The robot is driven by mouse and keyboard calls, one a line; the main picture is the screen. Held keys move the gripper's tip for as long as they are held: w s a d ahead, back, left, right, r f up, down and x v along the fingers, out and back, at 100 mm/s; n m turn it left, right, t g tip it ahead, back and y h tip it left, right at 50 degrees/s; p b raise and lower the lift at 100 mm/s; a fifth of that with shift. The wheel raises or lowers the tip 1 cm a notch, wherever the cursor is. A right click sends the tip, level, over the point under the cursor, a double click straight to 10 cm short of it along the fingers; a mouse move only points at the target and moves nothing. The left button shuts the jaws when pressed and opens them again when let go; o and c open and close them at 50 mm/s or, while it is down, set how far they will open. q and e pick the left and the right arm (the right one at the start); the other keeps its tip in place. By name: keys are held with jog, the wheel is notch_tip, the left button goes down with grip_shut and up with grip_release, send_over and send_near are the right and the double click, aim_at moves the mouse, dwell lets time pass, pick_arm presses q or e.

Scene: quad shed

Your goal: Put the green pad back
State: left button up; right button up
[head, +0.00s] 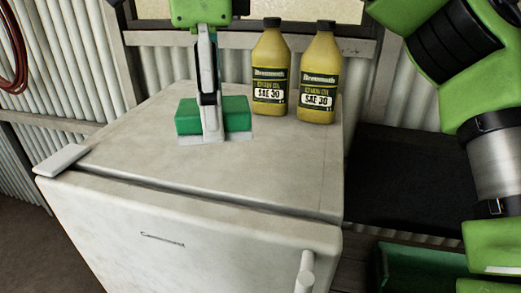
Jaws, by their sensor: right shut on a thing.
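The green pad (238,112) is a small green block at the back middle of the white cabinet top (250,175). My right gripper (211,122) reaches down from above and is shut on the pad, with its near finger across the pad's front. The far finger is mostly hidden. A paler patch (241,136) shows along the pad's lower front edge. The pad looks level and low over the top; I cannot tell whether it touches. My left gripper is not in view.
Two yellow oil bottles (270,70) (319,75) stand close to the right of the pad. A pale flat piece (62,160) sits at the left front corner. A dark surface (410,180) and a green crate (420,270) are at right. The front of the top is clear.

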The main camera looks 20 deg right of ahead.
jog(key=w+d+f, duration=0.2)
jog(key=w+d, duration=0.1)
jog(key=d, duration=0.1)
send_over(254, 161)
jog(key=f, duration=0.5)
jog(key=shift+s+a+p, duration=0.3)
jog(key=shift+s+a, duration=0.05)
jog(key=shift+s, duration=0.05)
jog(key=shift+w+f, duration=0.15)
jog(key=f, duration=0.3)
jog(key=shift+w+d+f+p, duration=0.2)
jog(key=shift+d+f+p, duration=0.1)
jog(key=shift+d+p, duration=0.1)
jog(key=shift+f, duration=0.2)
jog(key=shift+a+f, duration=0.1)
jog(key=shift+f, duration=0.1)
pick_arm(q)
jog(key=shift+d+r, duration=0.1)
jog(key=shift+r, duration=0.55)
pick_arm(e)
jog(key=o, duration=1.1)
jog(key=shift+o, duration=0.2)
jog(key=shift+r, duration=0.1)
